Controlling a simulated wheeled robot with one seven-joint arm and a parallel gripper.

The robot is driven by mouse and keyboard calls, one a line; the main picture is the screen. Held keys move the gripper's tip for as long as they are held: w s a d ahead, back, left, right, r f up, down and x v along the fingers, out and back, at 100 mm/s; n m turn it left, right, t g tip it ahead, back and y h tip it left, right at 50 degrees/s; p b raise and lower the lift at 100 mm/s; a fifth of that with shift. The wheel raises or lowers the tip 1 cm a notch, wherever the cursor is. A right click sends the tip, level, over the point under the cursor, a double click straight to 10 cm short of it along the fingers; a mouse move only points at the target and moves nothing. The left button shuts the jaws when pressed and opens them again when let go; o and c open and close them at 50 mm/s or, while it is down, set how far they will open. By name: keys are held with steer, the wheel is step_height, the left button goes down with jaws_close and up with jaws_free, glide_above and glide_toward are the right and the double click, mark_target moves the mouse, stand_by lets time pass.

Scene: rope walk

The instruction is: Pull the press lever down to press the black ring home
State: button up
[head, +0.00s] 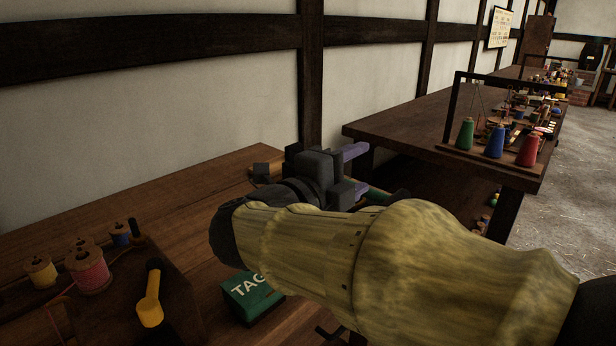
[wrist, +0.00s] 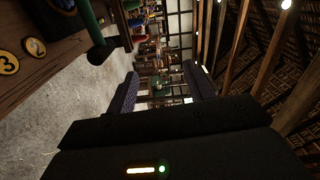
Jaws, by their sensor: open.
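My gripper (head: 361,170) is open, with its two purple fingers apart above the bench's right end in the head view. In the wrist view the space between the fingers (wrist: 160,76) shows nothing held, only the far room. A green bar with a dark end (head: 378,193) shows just beyond and below the gripper; a green bar (wrist: 91,22) also shows at the upper left of the wrist view, outside the fingers. I cannot tell whether it is the press lever. My arm hides much of that area. I cannot make out the black ring.
The wooden bench (head: 215,195) holds a green TAG box (head: 250,297) beside my arm. At the left are thread spools (head: 88,270) and a yellow handle (head: 150,298). A second table (head: 400,128) with coloured cones stands behind. Numbered yellow discs (wrist: 34,47) show in the wrist view.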

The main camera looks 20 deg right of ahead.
steer(key=v, duration=0.3)
steer(key=shift+s+a, duration=0.2)
steer(key=shift+a, duration=0.15)
steer(key=shift+f+b, duration=0.1)
steer(key=shift+b, duration=0.4)
steer(key=shift+w, duration=0.1)
